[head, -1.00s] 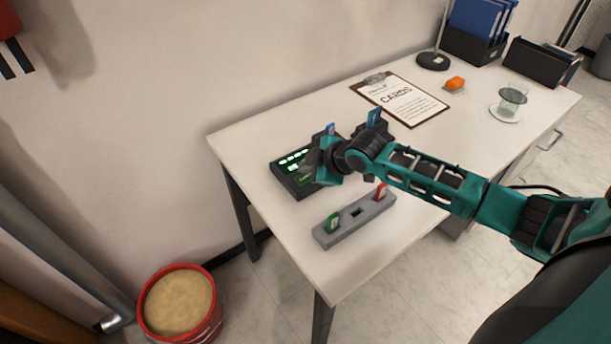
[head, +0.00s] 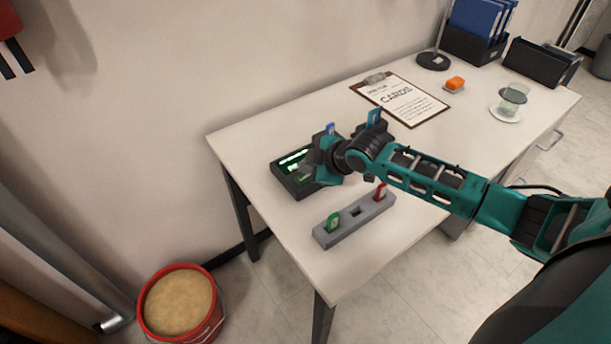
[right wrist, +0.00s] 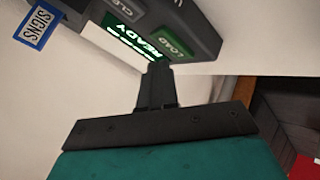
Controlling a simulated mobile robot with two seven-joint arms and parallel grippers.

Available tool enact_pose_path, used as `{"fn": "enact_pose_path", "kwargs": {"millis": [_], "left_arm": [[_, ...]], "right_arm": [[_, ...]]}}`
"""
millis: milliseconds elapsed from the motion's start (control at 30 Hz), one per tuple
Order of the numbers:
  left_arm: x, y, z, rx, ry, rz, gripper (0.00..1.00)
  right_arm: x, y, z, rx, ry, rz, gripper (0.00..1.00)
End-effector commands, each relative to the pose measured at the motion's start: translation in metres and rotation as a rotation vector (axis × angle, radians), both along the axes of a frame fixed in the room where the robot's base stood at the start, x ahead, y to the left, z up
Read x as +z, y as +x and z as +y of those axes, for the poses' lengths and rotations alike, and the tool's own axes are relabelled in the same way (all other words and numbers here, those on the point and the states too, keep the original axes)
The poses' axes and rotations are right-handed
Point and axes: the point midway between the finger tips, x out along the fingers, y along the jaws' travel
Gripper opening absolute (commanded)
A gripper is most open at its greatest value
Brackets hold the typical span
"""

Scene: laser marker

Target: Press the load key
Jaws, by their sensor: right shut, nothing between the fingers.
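The dark marker console (head: 286,183) lies on the white desk, its lit green screen (head: 293,160) partly behind my right gripper. In the right wrist view the screen (right wrist: 128,42) reads READY. The green LOAD key (right wrist: 172,45) is beside it, and a grey key marked CLE, cut off by the frame, (right wrist: 122,8) shows further up. My right gripper (head: 309,171) is shut and empty, low over the console. In the right wrist view its fingertips (right wrist: 159,68) are close to the LOAD key; I cannot tell whether they touch it. My left gripper is not in view.
A grey holder (head: 335,237) with a green card (head: 333,222) and a red card (head: 380,190) stands near the desk's front edge. Blue cards (head: 331,129) show behind my right arm.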

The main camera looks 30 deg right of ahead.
Motion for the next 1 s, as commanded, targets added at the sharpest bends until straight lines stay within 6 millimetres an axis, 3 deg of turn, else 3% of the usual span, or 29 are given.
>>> {"fn": "enact_pose_path", "kwargs": {"millis": [1000], "left_arm": [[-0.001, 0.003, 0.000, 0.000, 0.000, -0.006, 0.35]], "right_arm": [[-0.010, 0.000, 0.000, 0.000, 0.000, 0.000, 0.00]]}}
